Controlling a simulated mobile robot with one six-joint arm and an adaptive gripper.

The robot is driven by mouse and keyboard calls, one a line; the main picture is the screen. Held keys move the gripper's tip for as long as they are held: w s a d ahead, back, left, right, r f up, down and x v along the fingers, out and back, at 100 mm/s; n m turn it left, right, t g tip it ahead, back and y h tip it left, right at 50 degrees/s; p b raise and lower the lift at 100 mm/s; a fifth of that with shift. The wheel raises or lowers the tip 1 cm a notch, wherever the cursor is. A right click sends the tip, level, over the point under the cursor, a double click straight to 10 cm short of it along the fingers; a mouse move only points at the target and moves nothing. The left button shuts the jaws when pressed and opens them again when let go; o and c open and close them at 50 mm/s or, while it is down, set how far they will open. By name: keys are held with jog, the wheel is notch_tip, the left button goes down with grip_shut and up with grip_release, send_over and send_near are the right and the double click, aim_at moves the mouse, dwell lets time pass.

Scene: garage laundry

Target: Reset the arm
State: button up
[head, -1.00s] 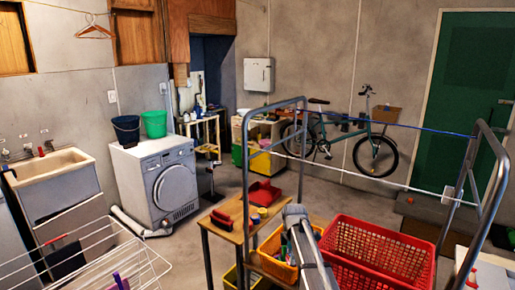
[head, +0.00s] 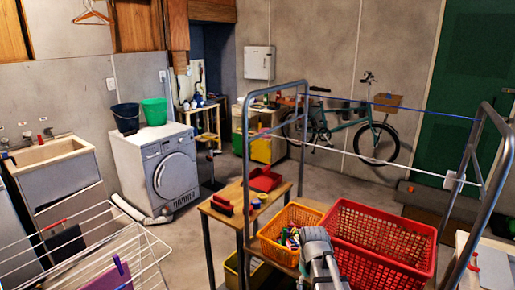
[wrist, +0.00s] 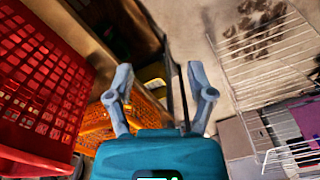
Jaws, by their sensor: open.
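My arm (head: 320,262) rises from the bottom of the head view, in front of the orange and red baskets. My gripper (wrist: 160,68) shows in the wrist view with its two grey fingers spread wide apart. It is open, with nothing held between the fingers. The fingertips themselves cannot be made out in the head view.
A red basket (head: 388,222) and an orange basket (head: 270,238) stand close by the arm. A metal frame (head: 248,170) with lines rises around them. A wire drying rack (head: 110,225) stands at lower left.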

jog(key=s+f+m+b, duration=0.1)
jog(key=s+m, duration=0.4)
jog(key=s, duration=0.2)
jog(key=shift+d+f+m, duration=0.2)
jog(key=shift+d+m, duration=0.1)
jog(key=shift+d, duration=0.15)
dwell(0.4)
